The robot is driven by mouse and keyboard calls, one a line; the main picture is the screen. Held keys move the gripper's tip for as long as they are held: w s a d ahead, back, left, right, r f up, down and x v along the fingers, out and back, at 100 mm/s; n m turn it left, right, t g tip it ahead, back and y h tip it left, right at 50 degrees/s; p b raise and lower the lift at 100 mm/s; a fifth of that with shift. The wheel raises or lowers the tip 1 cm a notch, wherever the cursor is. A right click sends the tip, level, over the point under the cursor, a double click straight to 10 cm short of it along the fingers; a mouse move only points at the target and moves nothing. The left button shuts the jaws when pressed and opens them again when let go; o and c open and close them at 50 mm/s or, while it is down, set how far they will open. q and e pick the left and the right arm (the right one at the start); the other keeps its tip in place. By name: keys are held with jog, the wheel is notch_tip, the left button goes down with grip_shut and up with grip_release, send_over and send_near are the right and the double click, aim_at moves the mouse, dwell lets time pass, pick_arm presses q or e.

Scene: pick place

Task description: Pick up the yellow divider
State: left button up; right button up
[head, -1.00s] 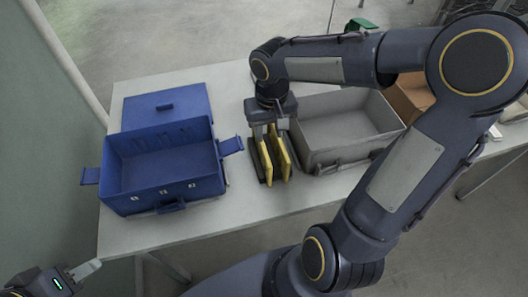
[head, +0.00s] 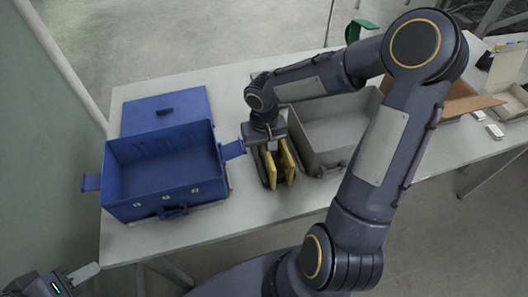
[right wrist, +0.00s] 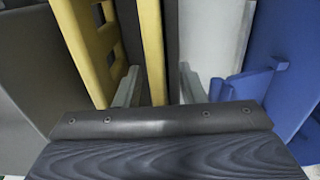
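Two yellow dividers stand upright side by side in a dark holder on the table, the left one (head: 268,167) and the right one (head: 288,162). My right gripper (head: 269,146) is right above them, pointing down. In the right wrist view its open fingers (right wrist: 159,86) stand on either side of one yellow divider (right wrist: 152,45), with a gap on the right side. The other yellow divider, with slots (right wrist: 88,45), is outside the fingers to the left. My left gripper (head: 85,272) is at the lower left corner, away from the table items; its opening is unclear.
An open blue case (head: 165,190) stands left of the dividers, its lid behind. An open grey case (head: 322,160) stands close on their right. A cardboard box (head: 455,100) is farther right. The front table strip is clear.

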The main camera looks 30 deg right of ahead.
grip_shut()
jog(key=shift+r, duration=0.1)
